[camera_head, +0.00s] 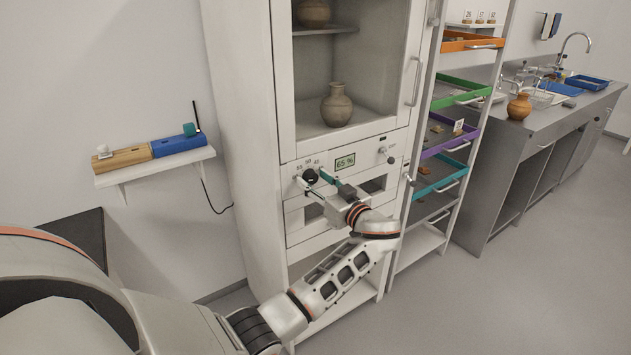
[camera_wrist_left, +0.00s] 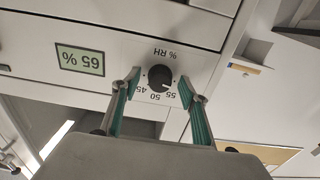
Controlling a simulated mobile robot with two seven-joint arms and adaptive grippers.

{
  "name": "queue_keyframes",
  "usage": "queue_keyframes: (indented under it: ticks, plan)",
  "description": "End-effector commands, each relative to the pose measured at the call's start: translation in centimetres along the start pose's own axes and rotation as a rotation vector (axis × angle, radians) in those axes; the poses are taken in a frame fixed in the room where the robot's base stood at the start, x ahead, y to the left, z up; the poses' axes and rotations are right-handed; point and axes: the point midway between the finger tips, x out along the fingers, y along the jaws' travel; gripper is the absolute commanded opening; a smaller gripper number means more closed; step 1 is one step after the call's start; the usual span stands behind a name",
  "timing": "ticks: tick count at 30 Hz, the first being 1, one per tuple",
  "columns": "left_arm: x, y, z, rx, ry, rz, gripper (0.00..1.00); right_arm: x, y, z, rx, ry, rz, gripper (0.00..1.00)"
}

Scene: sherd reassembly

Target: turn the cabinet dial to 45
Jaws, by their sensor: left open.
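The cabinet dial (camera_wrist_left: 160,78) is a round black knob on a white panel, seen upside down in the left wrist view. Figures 45, 50 and 55 and "% RH" are printed around it. Its pale mark appears to point near 55. In the head view the dial (camera_head: 310,176) is on the front of the white cabinet (camera_head: 240,130), below the glazed compartment. My left gripper (camera_wrist_left: 160,86) is open, with one teal-padded finger on each side of the dial; contact cannot be made out. It also shows in the head view (camera_head: 315,179). My right gripper is out of view.
A green display (camera_head: 345,162) beside the dial reads 65 %. A small knob (camera_head: 382,150) and a door handle (camera_head: 417,80) are to the right. A rack with coloured trays (camera_head: 459,90) stands beside the cabinet. A wall shelf (camera_head: 155,170) is at left.

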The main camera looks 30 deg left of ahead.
Motion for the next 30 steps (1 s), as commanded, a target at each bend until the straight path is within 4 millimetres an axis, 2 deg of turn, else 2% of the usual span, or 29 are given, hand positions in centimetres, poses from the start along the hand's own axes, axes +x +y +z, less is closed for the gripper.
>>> queue_keyframes:
  ticks: [3,7,8,14,20,25,30]
  plan:
    - [0.0,0.0,0.0,0.000,0.000,0.000,0.41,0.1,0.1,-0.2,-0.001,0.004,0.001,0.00]
    - [0.0,0.0,0.0,0.000,0.000,0.000,0.07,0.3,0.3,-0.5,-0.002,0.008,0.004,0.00]
    - [0.0,0.0,0.0,0.001,0.000,0.000,0.05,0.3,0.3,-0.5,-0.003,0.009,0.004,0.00]
    - [-0.1,0.0,0.1,0.005,-0.001,0.000,0.05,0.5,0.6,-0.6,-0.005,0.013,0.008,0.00]
    - [-0.1,0.0,0.5,0.048,-0.003,0.000,0.05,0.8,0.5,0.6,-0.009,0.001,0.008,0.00]
    - [-0.1,0.0,0.9,0.138,-0.007,-0.001,0.05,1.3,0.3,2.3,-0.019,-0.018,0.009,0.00]
    - [-0.1,-0.1,0.9,0.273,-0.007,-0.001,0.05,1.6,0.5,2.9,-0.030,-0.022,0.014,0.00]
